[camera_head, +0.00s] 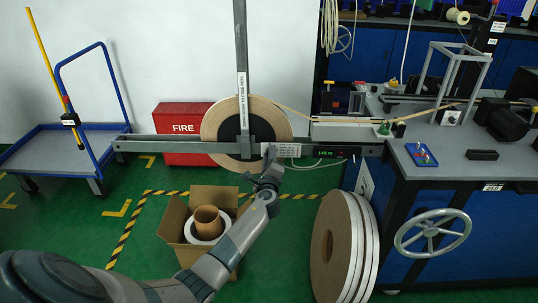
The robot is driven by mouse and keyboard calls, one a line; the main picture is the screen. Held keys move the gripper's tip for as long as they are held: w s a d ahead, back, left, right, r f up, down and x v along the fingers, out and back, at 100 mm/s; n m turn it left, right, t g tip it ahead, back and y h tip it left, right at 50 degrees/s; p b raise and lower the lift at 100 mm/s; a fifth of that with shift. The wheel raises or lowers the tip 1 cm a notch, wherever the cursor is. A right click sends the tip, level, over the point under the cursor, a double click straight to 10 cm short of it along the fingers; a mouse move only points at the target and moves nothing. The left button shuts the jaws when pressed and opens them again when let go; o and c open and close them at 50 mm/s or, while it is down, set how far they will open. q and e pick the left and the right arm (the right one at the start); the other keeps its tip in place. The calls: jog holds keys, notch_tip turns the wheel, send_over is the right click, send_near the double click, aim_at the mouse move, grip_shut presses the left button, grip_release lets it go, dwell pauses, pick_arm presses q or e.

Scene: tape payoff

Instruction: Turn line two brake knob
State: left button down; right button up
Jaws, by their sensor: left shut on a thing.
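My left gripper (268,160) reaches up from below to the rail, just right of the hub. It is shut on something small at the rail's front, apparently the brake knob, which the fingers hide. How far the knob is turned cannot be seen. My right gripper is not in view.
A small display (326,154) sits on the rail to the right. An open cardboard box (172,222) stands below my left arm. Large rolls (333,250) lean by the blue machine (440,215) with its handwheel (433,233). A red fire box (183,119) and blue cart (50,150) stand behind.

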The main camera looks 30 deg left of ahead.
pick_arm(q)
jog(key=shift+d+m, duration=0.1)
jog(key=shift+m, duration=0.4)
jog(key=shift+f, duration=0.1)
jog(key=c, duration=1.5)
grip_release()
jog(key=shift+c, duration=0.2)
jog(key=v, duration=1.7)
jog(key=shift+s+d, duration=0.1)
jog(key=shift+s, duration=0.05)
